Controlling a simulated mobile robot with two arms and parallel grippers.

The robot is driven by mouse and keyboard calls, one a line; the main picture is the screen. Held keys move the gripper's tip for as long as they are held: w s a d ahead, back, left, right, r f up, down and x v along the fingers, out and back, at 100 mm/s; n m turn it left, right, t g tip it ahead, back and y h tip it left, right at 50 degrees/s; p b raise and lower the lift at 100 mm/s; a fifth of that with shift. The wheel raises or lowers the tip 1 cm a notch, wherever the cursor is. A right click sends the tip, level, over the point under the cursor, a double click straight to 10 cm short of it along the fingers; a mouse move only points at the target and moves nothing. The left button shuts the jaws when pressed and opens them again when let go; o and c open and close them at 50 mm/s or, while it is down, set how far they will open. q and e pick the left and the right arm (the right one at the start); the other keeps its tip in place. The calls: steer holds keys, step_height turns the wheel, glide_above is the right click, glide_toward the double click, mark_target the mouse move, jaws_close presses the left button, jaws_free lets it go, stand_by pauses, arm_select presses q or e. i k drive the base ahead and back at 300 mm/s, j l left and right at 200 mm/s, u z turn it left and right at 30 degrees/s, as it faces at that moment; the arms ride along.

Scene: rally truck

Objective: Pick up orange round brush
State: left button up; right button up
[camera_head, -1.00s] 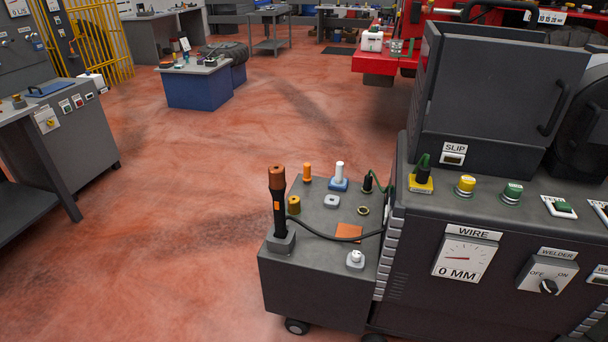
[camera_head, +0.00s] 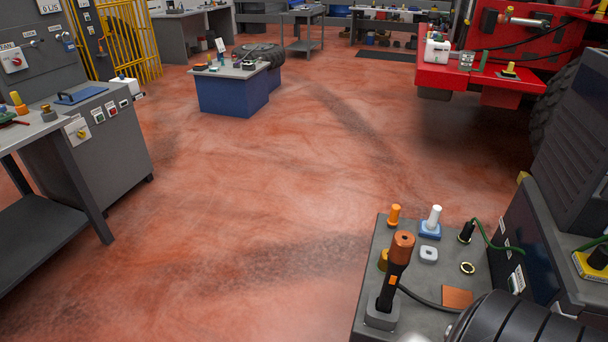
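I cannot make out for sure which thing is the orange round brush. A small orange upright piece (camera_head: 394,215) stands at the back of the grey cart top (camera_head: 385,240), too small to tell its kind. A black torch with a copper-orange head (camera_head: 402,246) stands in a grey holder (camera_head: 382,314) at the cart's front left. Another small orange-yellow piece (camera_head: 18,103) stands on the workbench at the far left. Neither of my grippers shows.
A blue block table (camera_head: 232,94) stands farther back. The red floor between is clear.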

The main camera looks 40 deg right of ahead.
mark_target(393, 222)
steer(key=i+j+u, duration=0.1)
steer(key=i+u, duration=0.15)
steer(key=i, duration=0.8)
steer(key=i+l+z, duration=0.1)
steer(key=i+z, duration=0.15)
steer(key=z, duration=0.15)
steer(key=i+z, duration=0.6)
steer(key=z, duration=0.25)
steer(key=i+j+z, duration=0.15)
steer(key=z, duration=0.25)
steer(key=i+j, duration=0.05)
steer(key=i, duration=0.05)
